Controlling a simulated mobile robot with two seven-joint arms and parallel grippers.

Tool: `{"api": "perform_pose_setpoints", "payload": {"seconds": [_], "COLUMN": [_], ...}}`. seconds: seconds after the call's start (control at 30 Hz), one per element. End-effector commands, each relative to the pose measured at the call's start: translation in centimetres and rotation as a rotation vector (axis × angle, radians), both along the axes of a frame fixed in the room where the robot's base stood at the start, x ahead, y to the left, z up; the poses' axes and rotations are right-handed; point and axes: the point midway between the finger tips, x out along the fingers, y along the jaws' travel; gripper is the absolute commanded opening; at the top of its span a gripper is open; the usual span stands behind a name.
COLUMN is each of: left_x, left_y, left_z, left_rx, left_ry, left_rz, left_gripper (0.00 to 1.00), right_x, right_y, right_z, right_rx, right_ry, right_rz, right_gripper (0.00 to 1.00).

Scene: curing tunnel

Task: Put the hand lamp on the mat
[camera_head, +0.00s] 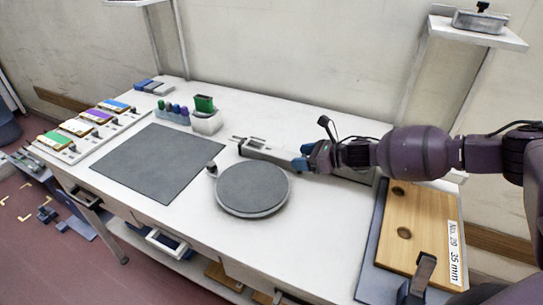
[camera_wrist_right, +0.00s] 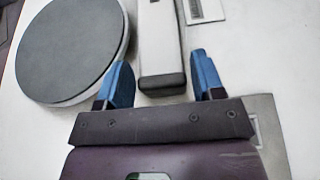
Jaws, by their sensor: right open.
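The hand lamp (camera_head: 268,151), a long pale bar with a dark end, lies on the white bench right of the mat. The mat (camera_head: 158,162) is a flat dark grey rectangle with its surface bare. My right gripper (camera_head: 303,158) is open at the lamp's near right end. In the right wrist view, the lamp (camera_wrist_right: 161,40) lies between the two blue fingers (camera_wrist_right: 162,78), with visible gaps on both sides. Whether the fingers are at the lamp's height is unclear. My left gripper is not in view.
A round grey turntable (camera_head: 252,187) stands between the mat and my right arm, close to the lamp. A holder with a green block (camera_head: 205,115) and several small coloured bottles (camera_head: 172,113) stand behind. A wooden board (camera_head: 418,235) lies at the right.

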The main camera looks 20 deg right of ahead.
Motion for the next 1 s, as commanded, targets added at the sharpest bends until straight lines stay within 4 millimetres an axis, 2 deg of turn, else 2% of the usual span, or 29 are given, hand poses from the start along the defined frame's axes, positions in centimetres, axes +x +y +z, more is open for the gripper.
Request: {"api": "perform_pose_setpoints", "payload": {"seconds": [0.1,0.23,0.57,0.9,1.0], "left_x": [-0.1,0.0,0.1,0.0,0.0], "left_y": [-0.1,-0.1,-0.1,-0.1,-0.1], "left_z": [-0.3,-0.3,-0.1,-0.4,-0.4], "left_rx": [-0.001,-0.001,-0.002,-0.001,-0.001], "left_ry": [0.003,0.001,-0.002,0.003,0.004], "left_rz": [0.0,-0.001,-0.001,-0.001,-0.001], "left_gripper": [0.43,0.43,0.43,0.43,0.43], "right_x": [1.3,2.2,2.4,2.5,2.5], "right_y": [1.3,2.0,2.2,2.3,2.3], "right_z": [-0.8,-1.3,-1.4,-1.3,-1.3], "right_rx": [0.002,0.001,0.0,0.002,0.002], "right_ry": [0.001,0.001,0.0,-0.001,-0.001], "right_rz": [0.002,0.002,0.001,0.002,0.002], "right_gripper": [0.62,0.62,0.6,0.09,0.09]}}
